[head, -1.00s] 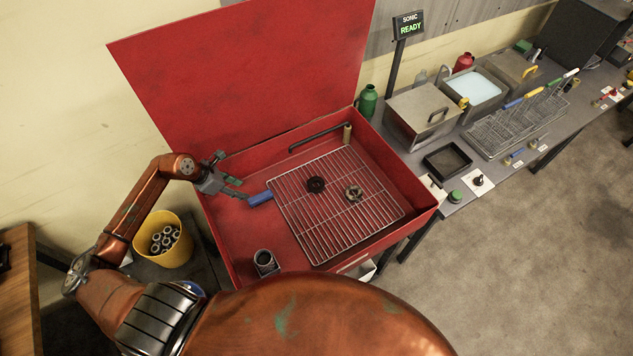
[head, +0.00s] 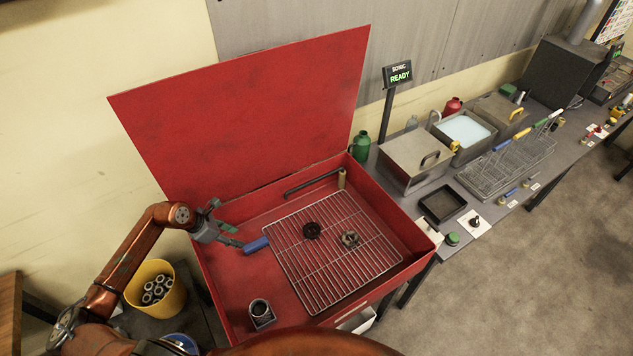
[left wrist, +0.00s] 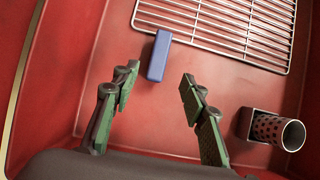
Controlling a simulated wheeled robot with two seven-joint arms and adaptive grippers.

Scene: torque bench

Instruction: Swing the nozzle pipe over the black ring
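The nozzle pipe (head: 312,183) is a thin dark pipe along the back of the red basin, with a tan upright piece (head: 341,179) at its right end. The black ring (head: 312,230) lies on the wire rack, in front of the pipe and apart from it. My right gripper is not in view.
The wire rack (head: 330,285) also bears a metallic part (head: 350,239). A grey cup-like holder (head: 261,314) stands at the basin's front left. The raised red lid (head: 245,110) stands behind the basin. A yellow bucket (head: 170,299) of metal pieces is on the left.

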